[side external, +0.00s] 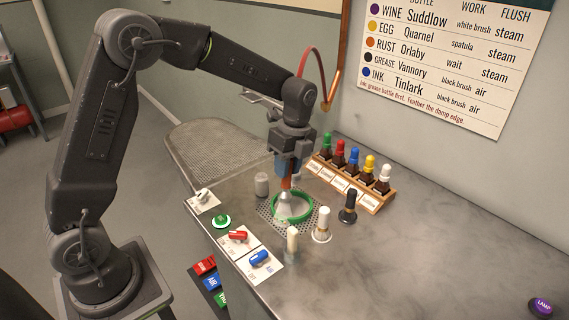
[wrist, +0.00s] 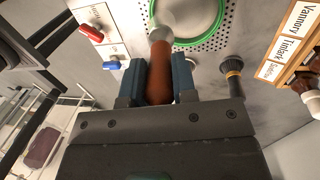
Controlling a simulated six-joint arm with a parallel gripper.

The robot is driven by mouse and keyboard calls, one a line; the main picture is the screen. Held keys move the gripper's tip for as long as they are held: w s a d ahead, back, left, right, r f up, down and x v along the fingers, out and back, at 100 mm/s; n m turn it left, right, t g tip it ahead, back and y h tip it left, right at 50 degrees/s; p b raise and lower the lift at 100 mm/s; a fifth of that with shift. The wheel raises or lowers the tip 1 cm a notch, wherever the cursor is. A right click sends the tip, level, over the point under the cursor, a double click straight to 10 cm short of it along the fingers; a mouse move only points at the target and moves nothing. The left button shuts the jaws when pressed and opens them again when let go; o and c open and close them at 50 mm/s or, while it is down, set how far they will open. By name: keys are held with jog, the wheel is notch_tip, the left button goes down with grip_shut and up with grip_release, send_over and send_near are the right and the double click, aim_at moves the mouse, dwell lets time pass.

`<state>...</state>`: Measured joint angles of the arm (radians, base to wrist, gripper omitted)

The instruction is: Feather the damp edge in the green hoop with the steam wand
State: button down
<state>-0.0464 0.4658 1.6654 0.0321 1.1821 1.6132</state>
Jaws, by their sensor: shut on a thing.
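My gripper (side external: 288,168) is over the work spot and shut on the steam wand (side external: 286,184). The wand has an orange-brown handle and points down, with a pale metal head at its lower end. The green hoop (side external: 309,209) lies on a perforated plate on the bench. In the side view the wand's head is at the hoop, over its inside; whether it touches the cloth I cannot tell. In the wrist view the handle (wrist: 160,84) sits between the two blue fingers, and the hoop (wrist: 222,18) is beyond it, cut by the top edge. A damp edge is not clear.
A wooden rack (side external: 372,205) of bottles with coloured caps stands behind right. A black-handled brush (side external: 348,207), a white-topped brush (side external: 322,222) and a cream-topped one (side external: 292,240) stand close by the hoop. Red (side external: 238,236) and blue (side external: 259,258) switches are at the front left. The right bench is mostly clear.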

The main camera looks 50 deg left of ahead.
jog(key=shift+w+d, duration=0.1)
jog(key=shift+w+d, duration=0.65)
jog(key=shift+w, duration=0.3)
jog(key=shift+w+d, duration=0.6)
jog(key=shift+w, duration=0.35)
notch_tip(320, 180, up, 7)
dwell(0.3)
jog(key=shift+a, duration=0.1)
dwell(0.4)
